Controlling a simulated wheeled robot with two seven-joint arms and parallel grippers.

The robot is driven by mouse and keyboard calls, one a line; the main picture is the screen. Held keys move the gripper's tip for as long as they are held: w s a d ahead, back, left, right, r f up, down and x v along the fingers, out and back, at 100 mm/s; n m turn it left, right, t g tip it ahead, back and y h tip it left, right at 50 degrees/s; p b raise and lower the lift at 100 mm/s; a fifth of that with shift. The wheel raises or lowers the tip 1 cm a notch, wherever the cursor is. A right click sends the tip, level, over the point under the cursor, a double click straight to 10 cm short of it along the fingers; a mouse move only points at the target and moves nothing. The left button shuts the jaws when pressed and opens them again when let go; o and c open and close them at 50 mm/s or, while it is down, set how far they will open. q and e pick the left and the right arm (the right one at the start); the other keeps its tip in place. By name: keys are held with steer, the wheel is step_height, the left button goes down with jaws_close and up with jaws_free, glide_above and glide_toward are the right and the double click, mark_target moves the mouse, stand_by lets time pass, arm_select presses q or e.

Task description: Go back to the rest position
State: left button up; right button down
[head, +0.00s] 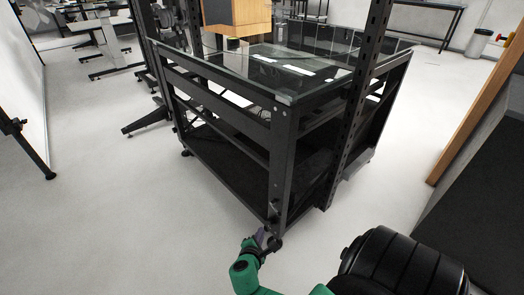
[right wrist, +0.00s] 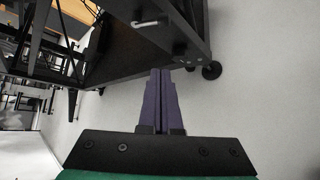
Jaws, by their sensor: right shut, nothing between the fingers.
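My right gripper (head: 261,238) shows at the bottom middle of the head view, on a green and black arm, in front of the near lower corner of a black metal cart. In the right wrist view its purple fingers (right wrist: 160,95) are together, with nothing between them. They point toward the cart's lower corner and a caster wheel (right wrist: 211,70). I cannot tell whether the fingertips touch the cart frame. My left gripper is not in the head view.
The black cart (head: 280,160) with a glass top (head: 290,72) stands close ahead. A wood-edged dark panel (head: 478,110) is at the right. White floor (head: 95,200) is clear on the left. A thin black stand (head: 30,145) stands at the far left.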

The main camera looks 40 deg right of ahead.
stand_by(0.5)
steer(key=s+a+r+m+g+y+p, duration=0.1)
steer(key=s+a+r+m+g+y, duration=0.45)
steer(key=s+a+m+y, duration=0.6)
arm_select(q)
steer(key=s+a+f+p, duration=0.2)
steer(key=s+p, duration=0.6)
steer(key=p, duration=0.5)
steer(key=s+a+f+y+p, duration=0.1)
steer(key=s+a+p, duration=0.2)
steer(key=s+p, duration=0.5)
steer(key=p, duration=0.5)
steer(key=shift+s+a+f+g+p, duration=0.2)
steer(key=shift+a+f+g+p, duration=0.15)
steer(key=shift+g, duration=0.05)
arm_select(e)
steer(key=s+d+f, duration=0.2)
steer(key=s, duration=0.6)
steer(key=s+d+f+h, duration=0.1)
steer(key=s+d+f, duration=0.1)
steer(key=s, duration=0.6)
steer(key=shift+s+d, duration=0.4)
steer(key=shift+d, duration=0.2)
steer(key=shift+h, duration=0.25)
